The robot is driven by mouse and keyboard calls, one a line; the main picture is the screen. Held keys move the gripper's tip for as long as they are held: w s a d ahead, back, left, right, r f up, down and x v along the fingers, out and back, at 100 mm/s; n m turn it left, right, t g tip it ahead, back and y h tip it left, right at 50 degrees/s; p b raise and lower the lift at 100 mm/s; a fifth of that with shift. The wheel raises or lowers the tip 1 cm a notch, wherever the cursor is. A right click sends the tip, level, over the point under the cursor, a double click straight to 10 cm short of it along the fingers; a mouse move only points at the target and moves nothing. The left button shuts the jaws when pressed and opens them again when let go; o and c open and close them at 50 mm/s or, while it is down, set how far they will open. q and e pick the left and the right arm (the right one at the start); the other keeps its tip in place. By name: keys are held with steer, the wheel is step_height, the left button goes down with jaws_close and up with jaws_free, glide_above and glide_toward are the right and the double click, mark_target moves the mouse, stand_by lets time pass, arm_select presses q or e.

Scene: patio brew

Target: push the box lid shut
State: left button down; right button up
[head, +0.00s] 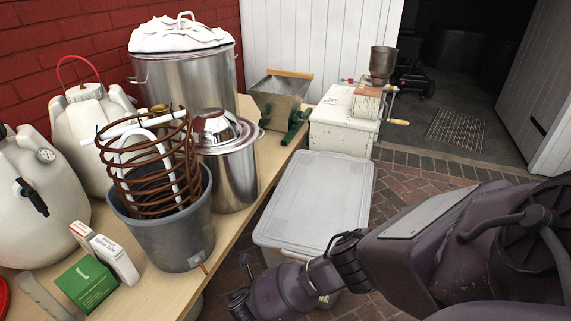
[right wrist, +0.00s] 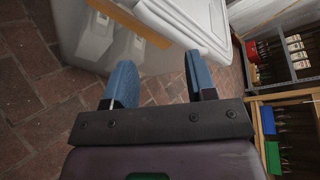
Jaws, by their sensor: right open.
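The box (right wrist: 100,35) is a pale, translucent storage box on the brick floor, beside the table. Its whitish lid (head: 318,195) lies over the top in the head view, and a corner of the lid (right wrist: 195,22) shows in the right wrist view. I cannot tell whether the lid is fully down. My right gripper (right wrist: 160,75) is open, with two blue fingers apart and nothing between them. It points at the box side, below the lid; contact is not clear. In the head view my right arm hides part of the box's near end. My left gripper is not in view.
The wooden table (head: 235,225) on the left holds a grey bucket (head: 175,235) with a copper coil, steel pots and white kegs. A grain mill on a white stand (head: 343,125) is behind the box. Shelves with bottles (right wrist: 290,55) stand right in the wrist view.

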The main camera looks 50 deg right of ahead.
mark_target(300, 250)
arm_select(q)
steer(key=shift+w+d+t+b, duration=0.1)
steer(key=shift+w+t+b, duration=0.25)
steer(key=shift+b, duration=0.5)
arm_select(e)
steer(key=s+f+n+t+h, duration=0.1)
steer(key=n, duration=0.2)
steer(key=s+d+n+t, duration=0.1)
steer(key=n, duration=0.2)
steer(key=s+f+n+t+h, duration=0.1)
steer(key=n, duration=0.2)
steer(key=shift+d+f+n+t+h, duration=0.3)
steer(key=shift+f, duration=0.05)
steer(key=b+x, duration=0.2)
steer(key=x, duration=0.7)
steer(key=shift+d+f+b, duration=0.2)
steer(key=shift+d+b, duration=0.05)
steer(key=shift+b, duration=0.15)
steer(key=shift+w+d+r, duration=0.2)
steer(key=shift+w+d, duration=0.15)
steer(key=shift+d, duration=0.15)
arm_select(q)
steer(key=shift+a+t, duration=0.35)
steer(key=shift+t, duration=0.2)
arm_select(e)
steer(key=shift+d+r, duration=0.1)
steer(key=shift+d, duration=0.1)
